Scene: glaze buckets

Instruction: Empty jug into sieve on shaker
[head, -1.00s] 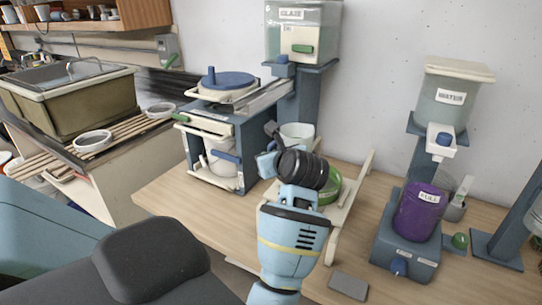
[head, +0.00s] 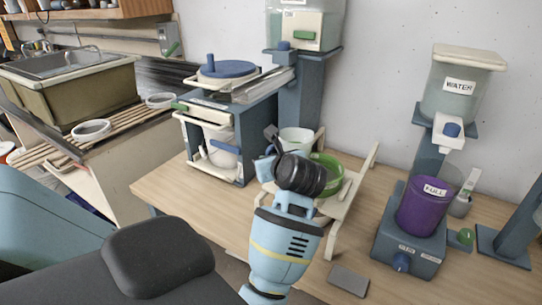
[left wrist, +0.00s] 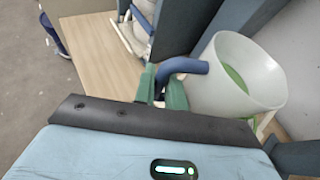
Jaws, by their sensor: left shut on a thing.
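The white jug (head: 298,135) shows behind my left wrist in the head view. In the left wrist view the jug (left wrist: 213,92) has a blue handle (left wrist: 183,67), and green shows inside its mouth. My left gripper (left wrist: 160,88) has its green fingers shut on that handle. In the head view, the gripper itself is mostly hidden behind my dark wrist joint. The green-rimmed sieve (head: 338,178) sits on the cream shaker frame (head: 349,204), just right of my wrist and partly covered by it. My right gripper is not in view.
A blue cabinet (head: 242,148) with a bucket inside stands left of the jug. The glaze dispenser (head: 300,80) rises behind. A purple container (head: 424,208) on a blue base and the water dispenser (head: 460,88) stand at right. A grey slab (head: 349,281) lies on the front table edge.

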